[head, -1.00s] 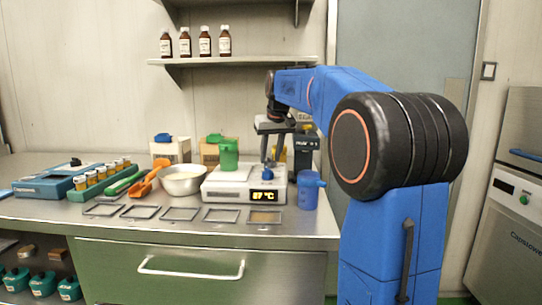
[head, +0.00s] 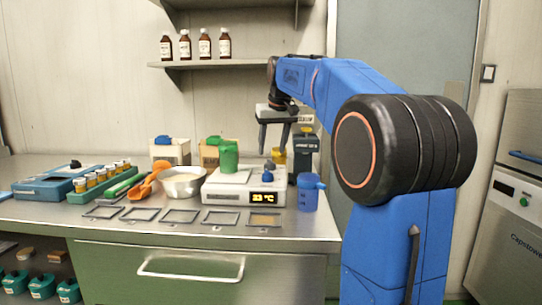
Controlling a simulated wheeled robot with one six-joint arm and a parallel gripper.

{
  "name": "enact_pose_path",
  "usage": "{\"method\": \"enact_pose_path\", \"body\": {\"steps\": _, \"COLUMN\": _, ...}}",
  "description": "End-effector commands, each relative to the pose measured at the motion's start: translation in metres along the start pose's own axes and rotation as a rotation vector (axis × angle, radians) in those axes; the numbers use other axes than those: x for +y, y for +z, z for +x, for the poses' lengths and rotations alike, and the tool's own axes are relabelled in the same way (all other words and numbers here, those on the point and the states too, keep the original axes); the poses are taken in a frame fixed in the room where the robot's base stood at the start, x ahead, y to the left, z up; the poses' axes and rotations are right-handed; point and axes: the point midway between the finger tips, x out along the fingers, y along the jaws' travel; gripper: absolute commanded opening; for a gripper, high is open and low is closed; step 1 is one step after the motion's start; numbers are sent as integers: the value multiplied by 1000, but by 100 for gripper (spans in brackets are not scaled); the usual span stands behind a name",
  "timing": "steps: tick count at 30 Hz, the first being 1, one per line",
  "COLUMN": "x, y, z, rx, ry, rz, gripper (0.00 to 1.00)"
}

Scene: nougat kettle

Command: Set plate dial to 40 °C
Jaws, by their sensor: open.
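The white hot plate (head: 225,190) stands near the front right of the steel counter. Its display (head: 263,198) glows yellow and appears to read 33 °C, though the digits are small. The blue dial (head: 267,174) sits at the plate's right side, above the display.
A blue jug (head: 308,192) stands close at the plate's right. A steel bowl (head: 182,184) is at its left. Several flat frames (head: 180,216) lie along the front edge. Cartons (head: 170,150) stand behind, and a shelf with bottles (head: 195,66) hangs above.

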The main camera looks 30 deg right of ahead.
Motion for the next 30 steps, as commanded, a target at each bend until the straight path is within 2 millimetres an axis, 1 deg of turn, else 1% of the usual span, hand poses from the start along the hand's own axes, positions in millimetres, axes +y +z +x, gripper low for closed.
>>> {"method": "enact_pose_path", "body": {"steps": 1, "x": 0, "y": 0, "z": -11, "rx": 2, "ry": 0, "rz": 0, "gripper": 50}}
{"method": "enact_pose_path", "body": {"steps": 9, "x": 0, "y": -1, "z": -65, "rx": 2, "ry": 0, "rz": 0, "gripper": 50}}
{"method": "enact_pose_path", "body": {"steps": 16, "x": 0, "y": 0, "z": -104, "rx": 1, "ry": 0, "rz": 0, "gripper": 50}}
{"method": "enact_pose_path", "body": {"steps": 19, "x": 0, "y": 0, "z": -116, "rx": 0, "ry": 0, "rz": 0, "gripper": 50}}
{"method": "enact_pose_path", "body": {"steps": 22, "x": 0, "y": 0, "z": -123, "rx": 0, "ry": 0, "rz": 0, "gripper": 50}}
{"method": "enact_pose_path", "body": {"steps": 25, "x": 0, "y": 0, "z": -127, "rx": -1, "ry": 0, "rz": 0, "gripper": 50}}
{"method": "enact_pose_path", "body": {"steps": 30, "x": 0, "y": 0, "z": -127, "rx": -2, "ry": 0, "rz": 0, "gripper": 50}}
